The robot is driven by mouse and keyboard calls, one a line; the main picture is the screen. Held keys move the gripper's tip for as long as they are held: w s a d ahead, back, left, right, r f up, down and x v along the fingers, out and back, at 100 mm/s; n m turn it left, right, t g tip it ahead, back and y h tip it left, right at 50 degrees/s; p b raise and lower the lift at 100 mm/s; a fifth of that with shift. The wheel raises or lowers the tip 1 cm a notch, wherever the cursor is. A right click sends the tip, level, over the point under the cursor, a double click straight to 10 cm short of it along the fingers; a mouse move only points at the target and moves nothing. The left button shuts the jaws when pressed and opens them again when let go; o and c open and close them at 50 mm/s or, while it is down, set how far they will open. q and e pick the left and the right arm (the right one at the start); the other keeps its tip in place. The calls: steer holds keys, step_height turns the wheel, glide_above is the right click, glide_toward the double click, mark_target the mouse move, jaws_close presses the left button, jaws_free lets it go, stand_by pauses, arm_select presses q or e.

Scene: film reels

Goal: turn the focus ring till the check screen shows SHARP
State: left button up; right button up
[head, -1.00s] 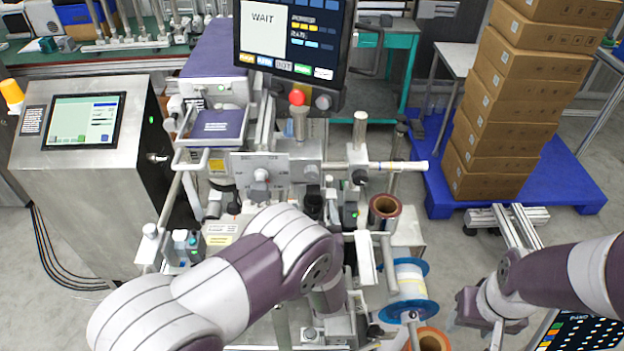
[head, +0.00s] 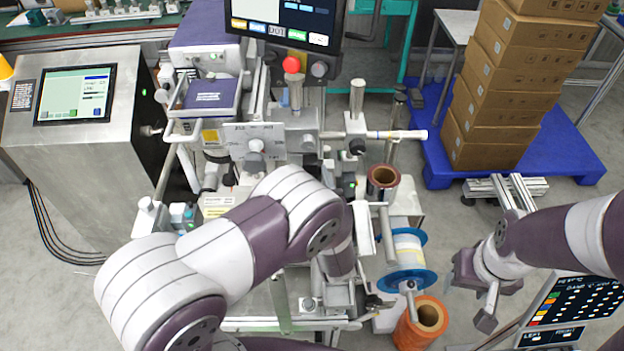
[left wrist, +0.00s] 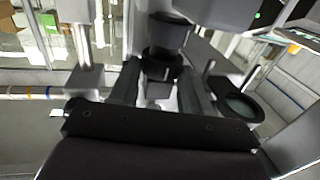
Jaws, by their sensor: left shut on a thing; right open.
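In the left wrist view, the two fingers of my left gripper (left wrist: 162,76) stand on either side of a dark stepped lens barrel. They are shut on its dark ring, which I take as the focus ring (left wrist: 162,66). In the head view my left arm covers this gripper and the ring. The check screen (head: 290,20) stands at the top of the head view; its upper part is cut off, so its status word cannot be read. My right gripper (head: 474,293) is open and empty at the lower right, apart from the machine.
A steel cabinet with a display (head: 75,94) stands at the left. A red button (head: 291,65) sits below the screen. A blue-flanged reel (head: 408,282) and copper-coloured rolls (head: 383,176) are at the machine's right.

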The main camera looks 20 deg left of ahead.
arm_select(q)
steer(key=shift+d+f+n+y, duration=0.1)
steer(key=shift+n+y, duration=0.2)
steer(key=shift+y, duration=0.1)
steer(key=o, duration=1)
steer(key=shift+o, duration=0.4)
steer(key=shift+w, duration=0.1)
steer(key=b+v, duration=0.2)
steer(key=v, duration=1)
steer(key=shift+s+r, duration=0.25)
steer(key=shift+d, duration=0.1)
